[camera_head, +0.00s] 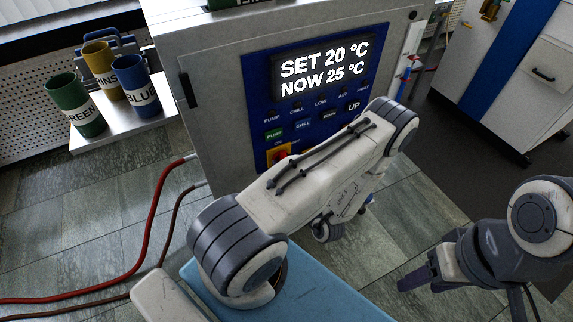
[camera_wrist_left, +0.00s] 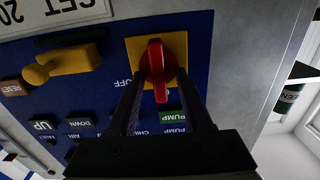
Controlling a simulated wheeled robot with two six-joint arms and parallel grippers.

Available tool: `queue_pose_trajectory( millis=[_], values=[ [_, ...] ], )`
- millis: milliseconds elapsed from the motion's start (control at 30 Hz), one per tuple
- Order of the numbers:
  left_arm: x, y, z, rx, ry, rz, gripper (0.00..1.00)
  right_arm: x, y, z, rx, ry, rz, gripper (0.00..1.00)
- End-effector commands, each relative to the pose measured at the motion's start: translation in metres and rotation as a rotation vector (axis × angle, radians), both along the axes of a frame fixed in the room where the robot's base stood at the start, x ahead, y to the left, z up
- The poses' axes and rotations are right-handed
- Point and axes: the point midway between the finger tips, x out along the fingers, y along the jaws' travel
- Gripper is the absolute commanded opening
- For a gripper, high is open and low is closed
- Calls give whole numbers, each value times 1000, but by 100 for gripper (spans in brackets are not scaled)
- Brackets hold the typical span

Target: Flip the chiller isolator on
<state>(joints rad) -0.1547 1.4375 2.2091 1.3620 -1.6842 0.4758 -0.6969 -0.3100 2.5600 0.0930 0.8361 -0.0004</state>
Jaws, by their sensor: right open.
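The chiller isolator is a red rotary handle (camera_wrist_left: 157,72) on a yellow plate (camera_wrist_left: 178,42), upside down in the left wrist view. Its handle lies nearly vertical in that picture, with the word OFF beside the plate. My left gripper (camera_wrist_left: 164,82) is open, one finger on each side of the red handle; I cannot tell whether they touch it. In the head view, my left arm hides that gripper and most of the isolator; a corner of its yellow plate (camera_head: 271,156) shows. My right gripper (camera_head: 424,272) is open and empty at the lower right, away from the chiller.
The chiller's display (camera_head: 325,70) reads SET 20 °C, NOW 25 °C. A yellow lever (camera_wrist_left: 62,66) and several buttons share the panel. Green (camera_head: 75,105), yellow (camera_head: 104,70) and blue (camera_head: 136,85) cups stand on a shelf at left. Red hoses (camera_head: 150,225) run to the chiller's side.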

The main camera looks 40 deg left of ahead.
Motion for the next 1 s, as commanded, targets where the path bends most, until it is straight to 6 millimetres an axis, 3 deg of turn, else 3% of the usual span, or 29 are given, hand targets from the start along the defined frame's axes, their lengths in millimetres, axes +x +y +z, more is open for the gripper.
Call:
queue_pose_trajectory(
  millis=[233, 700, 1000],
  values=[
    [-2, -11, 0, 0, 0, -6, 50, 0, 0, 0, 0, 0, 0, 54],
    [-32, -79, 0, 0, -1, -6, 50, 0, 0, 0, 0, 0, 0, 54],
    [-40, -97, 0, 0, -1, -1, 50, 0, 0, 0, 0, 0, 0, 54]
  ],
)
